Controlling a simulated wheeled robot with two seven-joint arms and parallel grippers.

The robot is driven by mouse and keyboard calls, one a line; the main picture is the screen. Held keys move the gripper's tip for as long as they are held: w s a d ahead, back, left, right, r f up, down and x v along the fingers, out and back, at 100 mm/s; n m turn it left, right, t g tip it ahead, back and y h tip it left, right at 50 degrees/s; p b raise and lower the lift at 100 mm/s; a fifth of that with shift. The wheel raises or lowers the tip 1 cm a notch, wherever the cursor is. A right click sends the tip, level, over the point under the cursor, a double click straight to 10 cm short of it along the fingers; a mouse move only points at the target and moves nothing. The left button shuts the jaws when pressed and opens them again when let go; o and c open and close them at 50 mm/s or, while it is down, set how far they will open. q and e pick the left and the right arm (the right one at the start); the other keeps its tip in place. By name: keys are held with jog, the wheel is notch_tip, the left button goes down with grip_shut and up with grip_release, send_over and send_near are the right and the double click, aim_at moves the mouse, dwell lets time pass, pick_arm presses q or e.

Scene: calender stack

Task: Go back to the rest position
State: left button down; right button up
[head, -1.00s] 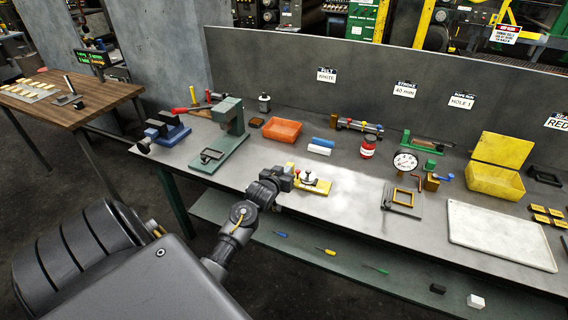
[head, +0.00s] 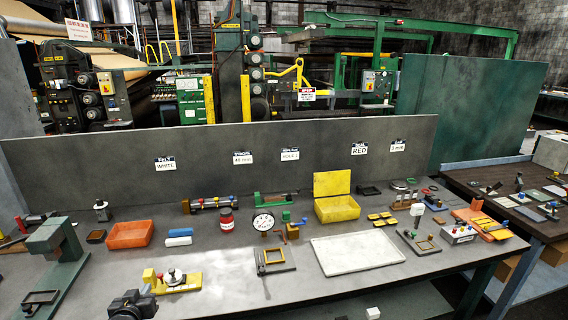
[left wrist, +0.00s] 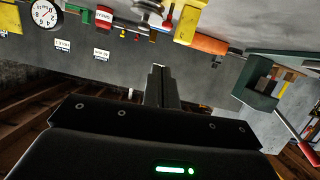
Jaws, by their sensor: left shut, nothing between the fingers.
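My left gripper (head: 138,297) shows as a dark block at the bottom edge of the head view, beside the left end of a yellow fixture (head: 178,283) with a metal knob. In the left wrist view its fingers (left wrist: 159,72) are together, with nothing held between them. From these views I cannot tell its exact height over the bench. Most of my left arm is out of the head view. My right gripper is in neither view.
The grey bench (head: 215,292) carries a green press (head: 55,240), an orange bin (head: 130,234), a dial gauge (head: 264,222), a yellow box (head: 336,208) and a white tray (head: 358,253). A grey panel (head: 230,185) stands behind. Bare bench lies right of the yellow fixture.

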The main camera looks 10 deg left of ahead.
pick_arm(q)
jog(key=s+d+f+m+g+h, duration=0.1)
jog(key=s+d+f+m+g, duration=0.2)
jog(key=s+d, duration=0.45)
jog(key=s+d+f+g+h, duration=0.2)
jog(key=s+d+f, duration=0.2)
jog(key=s+d, duration=0.3)
jog(key=s+d+m+g, duration=0.1)
jog(key=s+d+g, duration=0.15)
jog(key=s, duration=0.35)
jog(key=s+d+m+g+h, duration=0.1)
jog(key=s+d, duration=0.2)
jog(key=s, duration=0.3)
jog(key=s+d+m+g, duration=0.1)
jog(key=s+d+g, duration=0.15)
jog(key=s, duration=0.35)
notch_tip(320, 180, down, 30)
jog(key=s+b, duration=0.1)
jog(key=b, duration=0.3)
jog(key=s+a+f+g+b, duration=0.1)
jog(key=s+a+f+b, duration=0.1)
jog(key=s+f, duration=1.4)
notch_tip(320, 180, down, 3)
jog(key=shift+s+a+r+g+b, duration=0.1)
jog(key=shift+s+a+g+b, duration=0.15)
jog(key=shift+g+b, duration=0.15)
